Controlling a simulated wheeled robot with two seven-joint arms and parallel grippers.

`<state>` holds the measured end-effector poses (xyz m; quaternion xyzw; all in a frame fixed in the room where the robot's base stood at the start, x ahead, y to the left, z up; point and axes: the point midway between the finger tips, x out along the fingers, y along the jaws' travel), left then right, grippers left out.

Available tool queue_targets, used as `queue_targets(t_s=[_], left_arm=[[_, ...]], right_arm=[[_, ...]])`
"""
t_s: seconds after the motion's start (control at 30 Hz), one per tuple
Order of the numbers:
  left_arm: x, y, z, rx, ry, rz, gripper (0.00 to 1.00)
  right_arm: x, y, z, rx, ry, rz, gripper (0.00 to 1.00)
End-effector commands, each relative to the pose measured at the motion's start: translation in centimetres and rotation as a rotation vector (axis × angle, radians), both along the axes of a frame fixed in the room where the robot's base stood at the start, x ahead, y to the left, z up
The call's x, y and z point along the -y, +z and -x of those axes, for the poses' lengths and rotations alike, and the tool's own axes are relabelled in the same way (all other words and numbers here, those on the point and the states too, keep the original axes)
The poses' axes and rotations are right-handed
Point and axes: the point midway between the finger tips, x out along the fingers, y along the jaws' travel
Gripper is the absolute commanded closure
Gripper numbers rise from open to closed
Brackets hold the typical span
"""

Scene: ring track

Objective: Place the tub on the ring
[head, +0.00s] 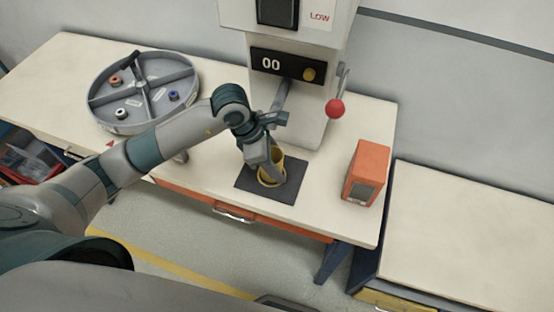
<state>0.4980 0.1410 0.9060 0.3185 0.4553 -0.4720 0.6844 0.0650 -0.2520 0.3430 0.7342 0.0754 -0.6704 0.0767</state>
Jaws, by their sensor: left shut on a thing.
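A small yellow round tub (271,181) is at the dark square mat (291,187) in front of the white machine. My left gripper (267,163) reaches down over the tub and is shut on its wall. The gripper covers part of the tub, and I cannot tell whether the tub touches the mat. I cannot make out a separate ring under or around the tub. My right gripper is out of view.
The white machine (313,94), with a "00" display and red-knobbed lever (335,107), stands behind the mat. An orange box (369,160) is at right. A round grey divided tray (133,69) with small coloured pieces is at left.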

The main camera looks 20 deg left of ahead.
Motion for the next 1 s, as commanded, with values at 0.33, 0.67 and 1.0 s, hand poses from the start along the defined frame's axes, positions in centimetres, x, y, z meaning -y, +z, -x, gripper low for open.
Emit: queue_targets(t_s=[0.33, 0.67, 1.0], left_arm=[[0.0, -0.4, 0.0, 0.0, 0.0, 0.001, 0.76], [0.0, -0.3, 0.0, 0.0, 0.001, 0.0, 0.35], [-0.3, 0.7, 0.0, 0.002, 0.001, 0.001, 0.35]], right_arm=[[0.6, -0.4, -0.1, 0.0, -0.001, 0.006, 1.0], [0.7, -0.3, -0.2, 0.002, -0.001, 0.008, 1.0], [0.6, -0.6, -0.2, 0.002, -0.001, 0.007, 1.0]])
